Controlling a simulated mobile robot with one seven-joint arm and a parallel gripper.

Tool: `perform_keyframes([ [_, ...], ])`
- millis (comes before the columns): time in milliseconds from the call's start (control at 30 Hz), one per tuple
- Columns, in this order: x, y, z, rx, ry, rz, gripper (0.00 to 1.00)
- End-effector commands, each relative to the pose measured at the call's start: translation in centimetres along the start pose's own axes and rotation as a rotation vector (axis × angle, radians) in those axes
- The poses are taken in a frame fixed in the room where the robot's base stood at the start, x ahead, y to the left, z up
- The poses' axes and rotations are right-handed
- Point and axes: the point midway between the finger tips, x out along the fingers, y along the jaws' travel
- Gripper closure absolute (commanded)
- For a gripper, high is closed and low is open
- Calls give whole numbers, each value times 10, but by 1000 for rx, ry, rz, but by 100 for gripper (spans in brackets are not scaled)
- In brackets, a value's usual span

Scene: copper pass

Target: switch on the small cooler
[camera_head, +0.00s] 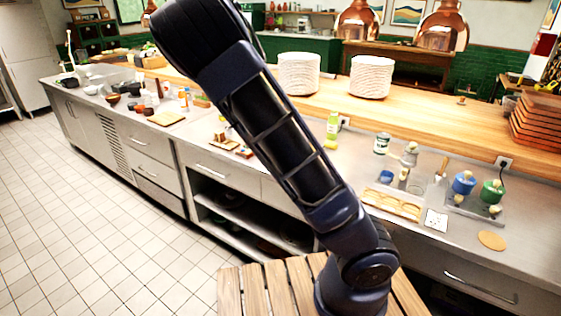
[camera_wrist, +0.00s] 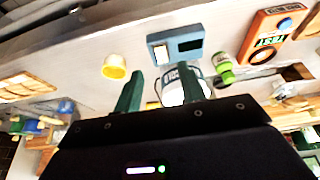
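I cannot tell for certain which thing is the small cooler. In the wrist view, a blue-grey box (camera_wrist: 174,45) with a pale square and a dark panel lies beyond my fingers. To its right is an orange device (camera_wrist: 268,36) with lettering and a blue round button. My gripper (camera_wrist: 158,80) shows two green fingers standing apart, with nothing seen gripped between them. A white can with dark lettering (camera_wrist: 172,92) is partly hidden behind the right finger; I cannot tell whether they touch. My gripper is not visible in the head view, where my arm hides part of the counter.
A green bottle (camera_wrist: 222,68) and a yellow cup (camera_wrist: 115,66) are near the fingers. Plate stacks (camera_head: 298,73) stand on the wooden shelf.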

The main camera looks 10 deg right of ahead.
Motion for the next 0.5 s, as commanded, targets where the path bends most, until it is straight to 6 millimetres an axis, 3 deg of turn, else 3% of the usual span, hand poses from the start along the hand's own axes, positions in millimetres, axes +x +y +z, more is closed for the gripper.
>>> perform_keyframes([
  [500,55,1,-1,1,-1,2,60],
])
